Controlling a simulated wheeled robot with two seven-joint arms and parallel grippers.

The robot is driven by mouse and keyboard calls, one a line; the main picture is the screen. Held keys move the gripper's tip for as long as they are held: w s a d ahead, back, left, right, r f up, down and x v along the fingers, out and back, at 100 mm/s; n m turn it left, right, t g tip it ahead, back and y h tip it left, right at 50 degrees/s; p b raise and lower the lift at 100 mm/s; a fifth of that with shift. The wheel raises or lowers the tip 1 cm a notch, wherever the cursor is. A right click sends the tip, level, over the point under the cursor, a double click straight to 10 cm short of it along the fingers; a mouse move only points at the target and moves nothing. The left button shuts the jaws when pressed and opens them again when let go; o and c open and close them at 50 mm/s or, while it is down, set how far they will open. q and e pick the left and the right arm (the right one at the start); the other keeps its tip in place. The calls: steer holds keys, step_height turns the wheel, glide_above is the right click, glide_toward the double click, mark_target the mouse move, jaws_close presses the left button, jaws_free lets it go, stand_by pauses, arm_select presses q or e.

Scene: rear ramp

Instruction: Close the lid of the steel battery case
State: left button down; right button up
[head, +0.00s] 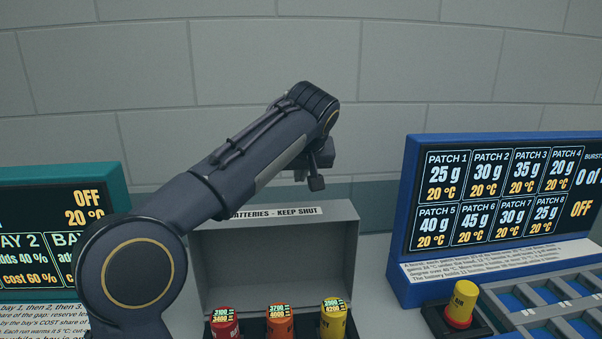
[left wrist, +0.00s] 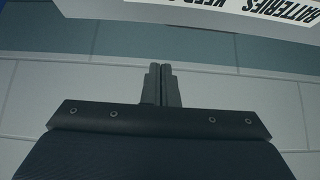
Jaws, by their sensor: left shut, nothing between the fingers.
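The steel battery case stands open, with its grey lid (head: 268,262) raised upright at the back. A label on the lid's top edge reads "BATTERIES - KEEP SHUT", partly covered by my left arm. A red battery (head: 224,326), an orange battery (head: 279,324) and a yellow battery (head: 333,320) stand in the case, cut off by the picture's bottom. My left gripper (head: 316,183) is above the lid's top edge, apart from it in the picture; its depth is unclear. Its fingers (left wrist: 161,70) are shut and empty in the left wrist view, below the lid's labelled edge (left wrist: 222,14). My right gripper is out of view.
A teal-framed bay screen (head: 115,185) stands at left, partly behind my arm. A grey block wall (head: 420,60) is behind.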

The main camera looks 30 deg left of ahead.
arm_select(q)
steer(key=x, duration=0.6)
steer(key=shift+s+f, duration=0.1)
steer(key=shift+f, duration=0.15)
steer(key=s+d, duration=0.2)
steer(key=shift+s+r, duration=0.1)
steer(key=shift+s, duration=0.15)
steer(key=shift+d, duration=0.15)
steer(key=shift+s, duration=0.1)
